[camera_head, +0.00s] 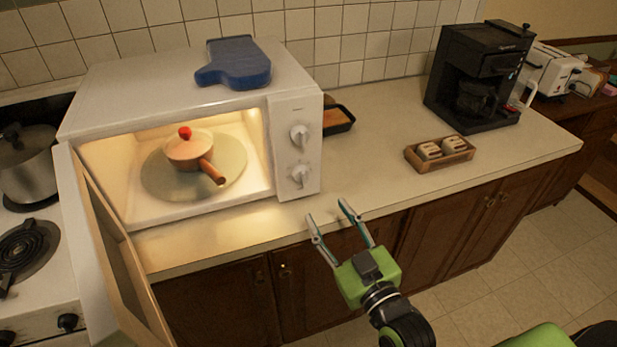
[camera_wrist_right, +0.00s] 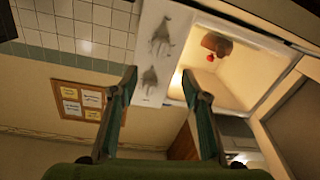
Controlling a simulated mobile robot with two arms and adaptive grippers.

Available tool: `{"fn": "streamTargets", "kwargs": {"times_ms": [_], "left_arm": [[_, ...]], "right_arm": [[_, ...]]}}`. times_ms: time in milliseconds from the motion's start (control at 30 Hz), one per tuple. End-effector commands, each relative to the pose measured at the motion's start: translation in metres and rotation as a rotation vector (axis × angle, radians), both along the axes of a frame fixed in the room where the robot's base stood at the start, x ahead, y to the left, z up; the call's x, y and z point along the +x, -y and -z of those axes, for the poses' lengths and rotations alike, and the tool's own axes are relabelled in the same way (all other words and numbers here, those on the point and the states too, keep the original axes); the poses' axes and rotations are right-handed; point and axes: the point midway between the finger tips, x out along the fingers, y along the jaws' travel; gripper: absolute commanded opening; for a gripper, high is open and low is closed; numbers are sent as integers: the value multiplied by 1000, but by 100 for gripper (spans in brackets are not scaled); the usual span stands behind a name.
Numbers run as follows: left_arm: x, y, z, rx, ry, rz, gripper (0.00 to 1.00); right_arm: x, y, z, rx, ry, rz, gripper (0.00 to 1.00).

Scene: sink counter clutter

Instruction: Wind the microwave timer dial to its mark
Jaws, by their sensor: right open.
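The white microwave (camera_head: 140,88) stands on the counter with its door (camera_head: 122,262) swung open at the left and its inside lit. Its front panel has an upper dial (camera_head: 299,136) and a lower dial (camera_head: 300,174). I cannot tell which is the timer, and no mark is readable. My left gripper is out of view.
A lidded pot (camera_head: 186,150) sits on the turntable inside. A blue mitt (camera_head: 236,62) lies on top of the microwave. A wooden tray with two items (camera_head: 440,154) and a coffee maker (camera_head: 480,75) stand to the right. The counter between panel and tray is clear.

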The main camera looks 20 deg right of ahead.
Motion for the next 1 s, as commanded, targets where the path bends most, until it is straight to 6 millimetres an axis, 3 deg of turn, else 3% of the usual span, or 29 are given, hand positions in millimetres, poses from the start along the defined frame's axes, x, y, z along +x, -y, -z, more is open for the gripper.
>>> {"fn": "streamTargets", "kwargs": {"times_ms": [500,700,1000], "left_arm": [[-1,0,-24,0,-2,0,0],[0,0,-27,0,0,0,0],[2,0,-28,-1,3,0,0]], "right_arm": [[94,-10,-3,0,2,0,43],[114,-12,-1,1,0,0,43],[118,-12,0,1,0,-1,43]]}}
